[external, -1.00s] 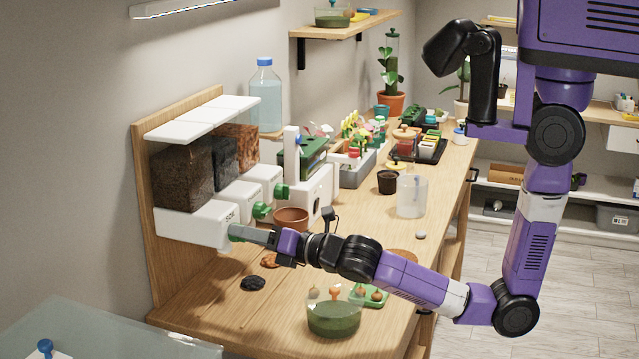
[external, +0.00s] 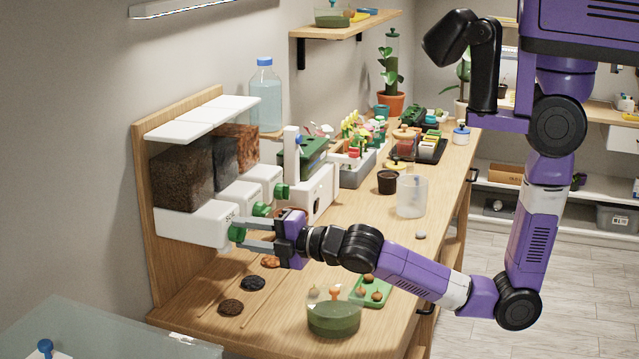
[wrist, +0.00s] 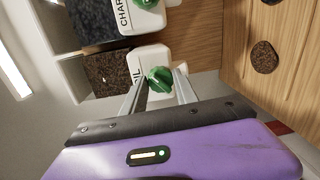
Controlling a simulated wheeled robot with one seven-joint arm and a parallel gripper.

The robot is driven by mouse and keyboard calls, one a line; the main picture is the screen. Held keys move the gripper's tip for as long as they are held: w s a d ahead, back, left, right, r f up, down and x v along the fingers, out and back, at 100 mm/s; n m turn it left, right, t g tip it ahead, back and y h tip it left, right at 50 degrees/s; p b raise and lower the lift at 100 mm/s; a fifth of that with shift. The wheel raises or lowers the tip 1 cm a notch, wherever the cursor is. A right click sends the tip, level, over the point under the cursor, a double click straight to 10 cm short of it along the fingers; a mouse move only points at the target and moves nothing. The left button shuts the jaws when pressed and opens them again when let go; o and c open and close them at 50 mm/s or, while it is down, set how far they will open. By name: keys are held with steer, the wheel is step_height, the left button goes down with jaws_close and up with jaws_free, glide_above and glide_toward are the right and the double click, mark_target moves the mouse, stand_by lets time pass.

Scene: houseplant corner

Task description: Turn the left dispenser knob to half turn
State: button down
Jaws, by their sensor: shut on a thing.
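The left dispenser (external: 195,223) is a white box with a dark brown block of soil in the clear bin above it. Its green knob (wrist: 158,80) sits on the front face, below the partly hidden "SOIL" lettering. My gripper (external: 243,234) is at this knob, with one finger on each side. In the wrist view the fingers (wrist: 160,85) flank the knob and its raised ridge lies tilted. In the external view the fingers partly hide the knob (external: 237,232). The charcoal dispenser's knob (wrist: 146,3) is just beyond, apart from my gripper.
A brown patch (external: 231,306), a black patch (external: 253,283) and an orange patch (external: 271,261) lie on the wooden bench, near thin sticks. A bowl of green liquid (external: 334,316) and a green tray (external: 376,292) stand nearer the front edge. My gripper partly hides a terracotta bowl.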

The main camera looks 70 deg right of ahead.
steer(key=m+b, duration=0.1)
steer(key=m, duration=0.3)
steer(key=m+y+b, duration=0.1)
steer(key=m, duration=0.4)
steer(key=m+y+b, duration=0.1)
steer(key=m, duration=0.4)
steer(key=shift+d+f, duration=0.15)
steer(key=shift+f, duration=0.15)
steer(key=m+b, duration=0.2)
steer(key=m, duration=0.3)
steer(key=shift+f+y+b, duration=0.1)
steer(key=shift+y+b, duration=0.2)
steer(key=m+b, duration=0.1)
steer(key=m, duration=0.3)
steer(key=shift+t+b, duration=0.35)
steer(key=shift+t, duration=0.05)
steer(key=shift+m, duration=0.5)
steer(key=c, duration=0.9)
jaws_free()
steer(key=shift+c, duration=0.2)
